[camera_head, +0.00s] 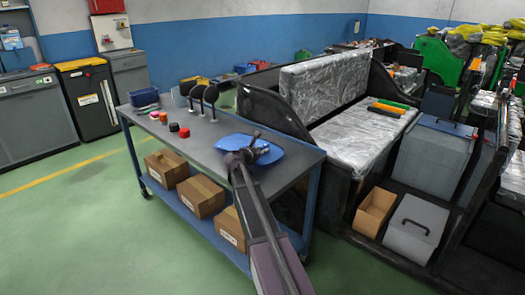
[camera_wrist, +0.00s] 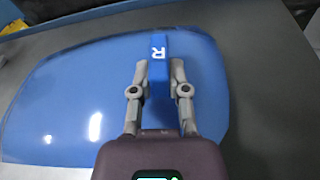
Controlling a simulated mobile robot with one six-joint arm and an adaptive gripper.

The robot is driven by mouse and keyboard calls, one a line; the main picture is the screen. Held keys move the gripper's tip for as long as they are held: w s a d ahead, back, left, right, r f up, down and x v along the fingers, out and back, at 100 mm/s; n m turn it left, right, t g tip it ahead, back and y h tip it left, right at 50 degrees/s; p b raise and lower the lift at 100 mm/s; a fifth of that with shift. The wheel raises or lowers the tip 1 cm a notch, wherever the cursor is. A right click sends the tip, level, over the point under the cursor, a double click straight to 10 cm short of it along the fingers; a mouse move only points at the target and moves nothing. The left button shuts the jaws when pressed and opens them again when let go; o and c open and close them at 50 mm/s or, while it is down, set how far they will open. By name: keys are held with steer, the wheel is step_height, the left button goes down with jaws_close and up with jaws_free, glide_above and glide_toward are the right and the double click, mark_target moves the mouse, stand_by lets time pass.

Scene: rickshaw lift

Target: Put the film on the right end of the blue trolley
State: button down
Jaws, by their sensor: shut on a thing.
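The blue film (camera_head: 277,152) is a flat, glossy blue sheet with rounded corners. It is at the right end of the top of the blue trolley (camera_head: 205,143); whether it touches the surface I cannot tell. In the wrist view the film (camera_wrist: 70,95) spreads mostly left of my gripper, over the grey top. My gripper (camera_wrist: 160,75) is shut on the film's upright blue tab, marked with a white R (camera_wrist: 158,52). In the head view my gripper (camera_head: 250,150) and arm hide part of the film.
Black-knobbed levers (camera_head: 211,95), small red and black knobs (camera_head: 184,132) and a blue bin (camera_head: 144,98) stand on the trolley's left part. Cardboard boxes (camera_head: 200,197) sit on its lower shelf. A black rickshaw body (camera_head: 350,125) with plastic-wrapped seats stands close on the right.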

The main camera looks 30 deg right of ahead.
steer(key=shift+f+b, duration=0.7)
steer(key=c, duration=0.5)
jaws_free()
steer(key=shift+c, duration=0.2)
steer(key=shift+r, duration=0.15)
